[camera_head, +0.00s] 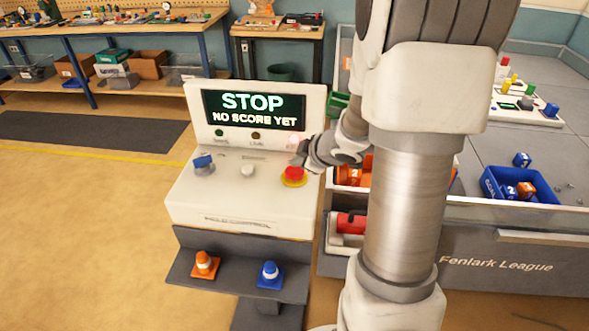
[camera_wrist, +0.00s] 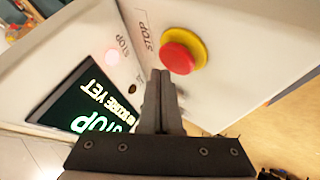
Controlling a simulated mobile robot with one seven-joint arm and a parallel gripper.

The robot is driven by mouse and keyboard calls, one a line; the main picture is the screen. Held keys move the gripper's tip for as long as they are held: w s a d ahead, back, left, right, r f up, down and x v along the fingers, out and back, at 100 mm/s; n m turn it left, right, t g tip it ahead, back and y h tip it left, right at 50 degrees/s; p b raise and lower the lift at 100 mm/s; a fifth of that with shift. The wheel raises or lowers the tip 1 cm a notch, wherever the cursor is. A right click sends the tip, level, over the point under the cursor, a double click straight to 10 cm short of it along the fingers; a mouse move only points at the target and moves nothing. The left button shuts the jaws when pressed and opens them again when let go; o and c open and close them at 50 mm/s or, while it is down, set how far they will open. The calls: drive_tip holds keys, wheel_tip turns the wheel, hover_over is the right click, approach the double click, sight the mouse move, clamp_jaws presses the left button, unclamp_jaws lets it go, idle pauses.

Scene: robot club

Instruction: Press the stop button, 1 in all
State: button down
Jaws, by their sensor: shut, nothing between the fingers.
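The stop button is a red mushroom button (camera_head: 293,174) on a yellow ring, at the right of the sloped top of a white control console (camera_head: 200,205). In the wrist view the red button (camera_wrist: 178,58) shows just beyond and right of my fingertips, beside printed STOP lettering. My gripper (camera_wrist: 160,75) is shut and empty, and a gap seems to show between its tips and the button. In the head view my gripper (camera_head: 298,156) is small and just above the button, partly hard to make out. The console screen (camera_head: 253,108) reads "STOP" and "NO SCORE YET".
A grey field table (camera_head: 500,258) with a blue bin (camera_head: 490,187) is at right.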

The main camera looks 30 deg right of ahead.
sight(298, 173)
wheel_tip(298, 173, up, 5)
drive_tip(key=p, duration=0.5)
drive_tip(key=shift+r+p, duration=0.1)
drive_tip(key=shift+p, duration=0.2)
idle(0.4)
